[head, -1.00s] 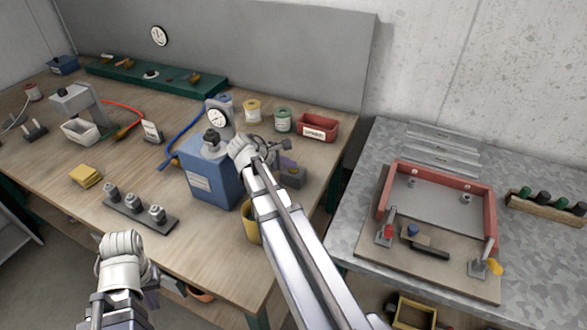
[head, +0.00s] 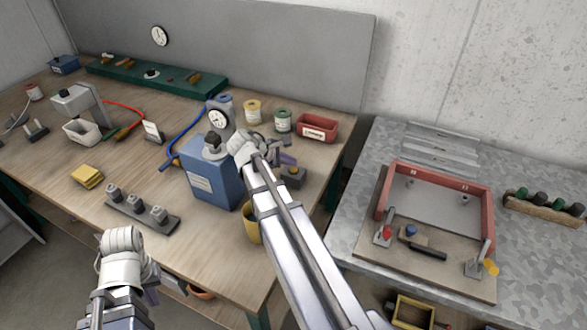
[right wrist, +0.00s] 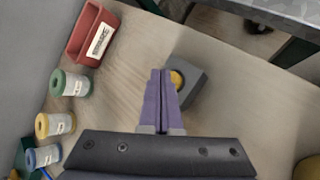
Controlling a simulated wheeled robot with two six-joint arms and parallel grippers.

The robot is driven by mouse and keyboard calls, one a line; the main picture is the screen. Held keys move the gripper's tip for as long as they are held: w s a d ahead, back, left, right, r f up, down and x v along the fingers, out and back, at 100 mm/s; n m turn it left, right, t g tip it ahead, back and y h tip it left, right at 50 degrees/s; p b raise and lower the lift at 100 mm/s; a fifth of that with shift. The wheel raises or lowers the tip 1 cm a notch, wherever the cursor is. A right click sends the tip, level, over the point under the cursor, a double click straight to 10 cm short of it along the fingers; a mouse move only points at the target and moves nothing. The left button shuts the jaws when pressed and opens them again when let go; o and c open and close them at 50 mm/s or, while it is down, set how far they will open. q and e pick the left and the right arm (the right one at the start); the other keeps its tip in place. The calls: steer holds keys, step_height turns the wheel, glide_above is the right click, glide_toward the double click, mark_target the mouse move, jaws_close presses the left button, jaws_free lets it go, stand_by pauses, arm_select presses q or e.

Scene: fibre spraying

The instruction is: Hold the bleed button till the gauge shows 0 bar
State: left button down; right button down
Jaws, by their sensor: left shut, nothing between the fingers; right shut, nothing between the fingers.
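The bleed button is a small yellow button (right wrist: 178,78) on a dark grey block (right wrist: 187,84) in the right wrist view. The block also shows in the head view (head: 294,178), right of the blue tank (head: 212,178). My right gripper (right wrist: 161,72) is shut and empty. Its purple fingers lie over or just beside the button and partly cover it; I cannot tell whether they touch it. The gauge (head: 217,119) is a white dial behind the tank's cap, too small to read. My left gripper (head: 152,296) is low at the left, its fingertips mostly hidden.
A red bin (head: 317,127) and several spools, one of them green (head: 283,120), stand behind the block. A yellow cup (head: 251,224) is near the front edge. A rack of grey fittings (head: 138,208) lies left of the tank.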

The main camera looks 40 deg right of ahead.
mark_target(291, 171)
steer(key=shift+r, duration=0.15)
step_height(291, 171, up, 5)
steer(key=p, duration=0.5)
steer(key=shift+s+f, duration=0.1)
steer(key=shift+f, duration=0.1)
